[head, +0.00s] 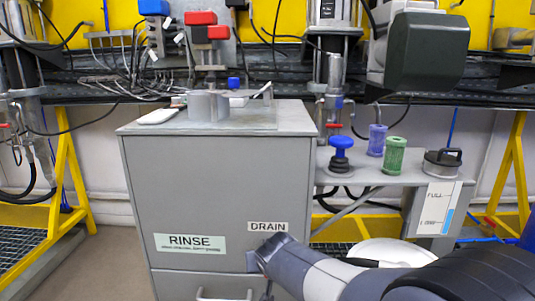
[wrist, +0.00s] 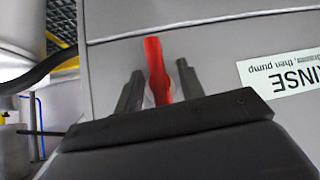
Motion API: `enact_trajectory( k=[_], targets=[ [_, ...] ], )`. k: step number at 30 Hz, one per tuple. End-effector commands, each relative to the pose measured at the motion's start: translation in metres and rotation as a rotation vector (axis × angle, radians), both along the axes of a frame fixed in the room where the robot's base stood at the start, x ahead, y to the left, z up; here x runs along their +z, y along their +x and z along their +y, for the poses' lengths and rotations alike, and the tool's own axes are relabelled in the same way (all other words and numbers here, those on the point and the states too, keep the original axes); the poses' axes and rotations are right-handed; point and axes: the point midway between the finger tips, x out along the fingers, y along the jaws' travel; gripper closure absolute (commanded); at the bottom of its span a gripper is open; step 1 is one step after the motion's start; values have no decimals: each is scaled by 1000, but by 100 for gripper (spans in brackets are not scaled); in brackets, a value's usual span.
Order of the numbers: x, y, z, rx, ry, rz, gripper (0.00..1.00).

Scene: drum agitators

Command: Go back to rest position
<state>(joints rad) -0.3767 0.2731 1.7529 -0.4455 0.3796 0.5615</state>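The red lever (wrist: 157,68) shows in the wrist view against the grey cabinet front. My gripper (wrist: 160,80) has one finger on each side of it. Narrow gaps show between the lever and the fingers, so the gripper looks open around it. In the head view my arm reaches in from the lower right, and its end (head: 270,256) is at the cabinet front just below the DRAIN label (head: 268,227). The fingers and the lever are hidden there.
The grey cabinet (head: 215,190) with its RINSE label (head: 190,243) stands straight ahead. A side shelf holds a blue-topped knob (head: 341,150), purple (head: 377,140) and green (head: 394,155) cylinders, and a black-lidded container (head: 442,162). Yellow frames stand on both sides. Floor shows at left.

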Motion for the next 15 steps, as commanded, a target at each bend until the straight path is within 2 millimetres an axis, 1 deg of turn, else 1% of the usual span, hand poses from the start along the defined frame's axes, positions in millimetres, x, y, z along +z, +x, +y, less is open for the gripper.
enact_trajectory(
  k=[10,15],
  targets=[
    [3,-2,0,0,0,-1,63],
    [18,-14,-1,1,0,-3,63]
  ],
)
